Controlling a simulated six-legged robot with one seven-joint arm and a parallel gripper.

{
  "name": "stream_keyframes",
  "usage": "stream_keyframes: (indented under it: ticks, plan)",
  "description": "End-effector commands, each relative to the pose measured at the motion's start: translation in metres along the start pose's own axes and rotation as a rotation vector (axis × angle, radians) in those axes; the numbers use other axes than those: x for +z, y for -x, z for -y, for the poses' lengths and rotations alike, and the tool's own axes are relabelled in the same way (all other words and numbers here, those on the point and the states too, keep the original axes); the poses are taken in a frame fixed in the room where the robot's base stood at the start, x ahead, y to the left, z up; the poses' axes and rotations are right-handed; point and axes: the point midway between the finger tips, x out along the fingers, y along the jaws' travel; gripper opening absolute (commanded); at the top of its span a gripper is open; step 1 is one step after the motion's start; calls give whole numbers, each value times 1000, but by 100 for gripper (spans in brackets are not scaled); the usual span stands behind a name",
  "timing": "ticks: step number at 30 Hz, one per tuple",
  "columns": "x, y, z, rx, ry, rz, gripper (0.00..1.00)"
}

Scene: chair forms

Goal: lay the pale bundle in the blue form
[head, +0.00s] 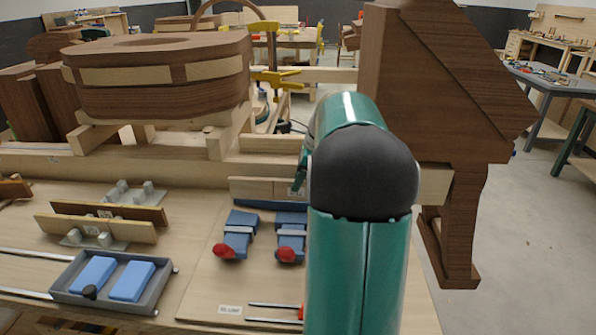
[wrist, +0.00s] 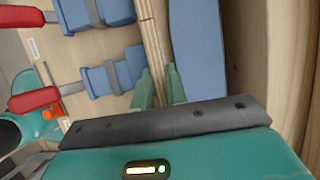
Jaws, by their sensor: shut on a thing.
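The pale bundle (head: 262,187) is a long stack of thin wooden strips. In the wrist view the bundle (wrist: 149,35) runs upward from between my green fingers. My gripper (wrist: 157,75) is shut on it; in the head view the gripper (head: 300,180) is mostly hidden behind my arm. The blue form (head: 262,204) shows as a long blue strip just below the bundle in the head view. In the wrist view the form (wrist: 198,45) lies right of the bundle, alongside it. I cannot tell whether they touch.
Two blue clamps with red handles (head: 226,251) (head: 288,255) lie on the board in front. A grey tray (head: 62,290) with blue blocks and brown-and-grey pieces (head: 100,228) are at left. A wooden beam (head: 150,168) runs behind; dark wooden furniture parts (head: 440,100) stand around.

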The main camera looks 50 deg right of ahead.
Motion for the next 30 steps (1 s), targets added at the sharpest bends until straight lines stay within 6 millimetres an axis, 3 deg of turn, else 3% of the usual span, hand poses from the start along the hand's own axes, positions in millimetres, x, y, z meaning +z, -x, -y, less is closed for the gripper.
stream_keyframes:
  ticks: [16,30]
  plan:
    - [-16,-45,1,1,2,1,0]
    - [-20,-52,1,0,2,0,0]
